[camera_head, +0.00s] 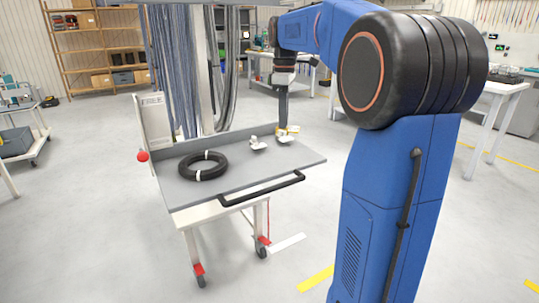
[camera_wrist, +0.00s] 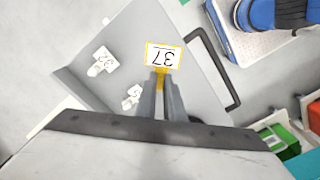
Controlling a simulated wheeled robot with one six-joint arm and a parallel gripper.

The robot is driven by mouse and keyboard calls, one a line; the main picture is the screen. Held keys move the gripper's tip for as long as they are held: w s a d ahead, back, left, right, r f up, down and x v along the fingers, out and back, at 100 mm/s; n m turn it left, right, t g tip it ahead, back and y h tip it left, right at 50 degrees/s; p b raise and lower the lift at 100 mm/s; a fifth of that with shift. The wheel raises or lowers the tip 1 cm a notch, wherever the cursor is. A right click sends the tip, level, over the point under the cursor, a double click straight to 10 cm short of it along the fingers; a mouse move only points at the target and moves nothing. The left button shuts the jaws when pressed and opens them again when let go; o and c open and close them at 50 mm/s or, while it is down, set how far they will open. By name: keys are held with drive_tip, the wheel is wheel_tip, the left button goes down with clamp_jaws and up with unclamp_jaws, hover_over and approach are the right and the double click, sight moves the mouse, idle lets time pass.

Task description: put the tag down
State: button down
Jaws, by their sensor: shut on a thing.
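My gripper (camera_head: 283,124) points down over the far right part of the grey cart top (camera_head: 240,178). In the wrist view my gripper (camera_wrist: 161,80) is shut on a yellow-edged white tag (camera_wrist: 163,56) reading 37. The tag (camera_head: 293,129) shows small at the fingertips in the head view. I cannot tell whether it touches the surface below.
A black cable ring (camera_head: 203,165) with white bands lies on the cart's left part. A black handle (camera_head: 262,188) runs along the cart's front edge. Hanging cables (camera_head: 185,70) stand behind the cart. The front right of the cart top is bare.

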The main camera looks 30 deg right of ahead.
drive_tip(key=f, duration=0.4)
drive_tip(key=shift+s+d+f, duration=0.1)
drive_tip(key=shift+d+f, duration=0.05)
drive_tip(key=shift+d, duration=0.1)
drive_tip(key=shift+f, duration=2.5)
drive_tip(key=shift+a+f, duration=0.1)
drive_tip(key=shift+f, duration=0.05)
drive_tip(key=c, duration=1.9)
unclamp_jaws()
drive_tip(key=shift+o, duration=0.2)
wheel_tip(320, 180, up, 12)
drive_tip(key=shift+r, duration=0.15)
